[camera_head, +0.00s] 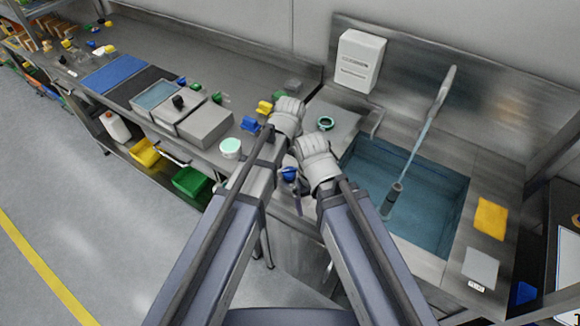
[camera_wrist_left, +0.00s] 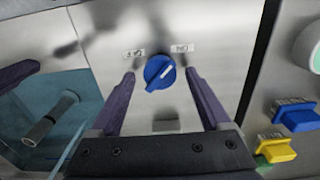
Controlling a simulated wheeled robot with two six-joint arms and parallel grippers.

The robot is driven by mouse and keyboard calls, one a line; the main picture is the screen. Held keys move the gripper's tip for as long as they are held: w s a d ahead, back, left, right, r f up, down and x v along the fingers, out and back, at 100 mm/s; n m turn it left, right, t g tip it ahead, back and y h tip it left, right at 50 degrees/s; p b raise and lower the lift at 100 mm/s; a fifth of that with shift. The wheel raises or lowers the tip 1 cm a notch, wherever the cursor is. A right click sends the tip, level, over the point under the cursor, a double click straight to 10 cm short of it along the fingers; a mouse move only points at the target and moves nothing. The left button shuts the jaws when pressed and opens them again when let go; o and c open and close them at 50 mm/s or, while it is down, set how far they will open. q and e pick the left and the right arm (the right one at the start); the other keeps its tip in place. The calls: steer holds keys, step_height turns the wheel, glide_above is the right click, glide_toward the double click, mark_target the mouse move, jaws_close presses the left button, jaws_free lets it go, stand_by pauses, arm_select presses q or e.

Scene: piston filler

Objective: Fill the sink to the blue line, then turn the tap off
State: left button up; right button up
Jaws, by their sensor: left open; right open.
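The steel sink (camera_head: 458,221) holds bluish water. A stream runs from the raised tap spout (camera_head: 440,92) into it, beside a dark upright cylinder (camera_head: 393,198). I cannot make out the blue line. The blue tap knob (camera_wrist_left: 160,72) has a white pointer mark and a small label on each side. My left gripper (camera_head: 288,112) is open; the left wrist view shows its purple fingers (camera_wrist_left: 160,84) on both sides of the knob, apart from it.
A white dispenser (camera_head: 360,60) hangs on the back wall. A yellow cloth (camera_head: 490,217) and a grey pad (camera_head: 481,268) lie right of the sink. Metal boxes (camera_head: 205,124), a green-topped jar (camera_head: 230,147) and small clips crowd the left counter. The floor at left is clear.

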mark_target(290, 171)
arm_select(q)
step_height(290, 171, up, 8)
steer(key=p, duration=0.7)
steer(key=shift+f, duration=0.15)
arm_select(e)
step_height(290, 171, up, 8)
steer(key=shift+f, duration=0.15)
arm_select(q)
steer(key=shift+f, duration=0.1)
arm_select(e)
steer(key=shift+f, duration=0.1)
arm_select(q)
step_height(290, 171, down, 8)
steer(key=b, duration=0.7)
steer(key=shift+b, duration=0.3)
arm_select(e)
step_height(290, 171, down, 8)
steer(key=shift+r, duration=0.15)
arm_select(q)
steer(key=shift+r, duration=0.2)
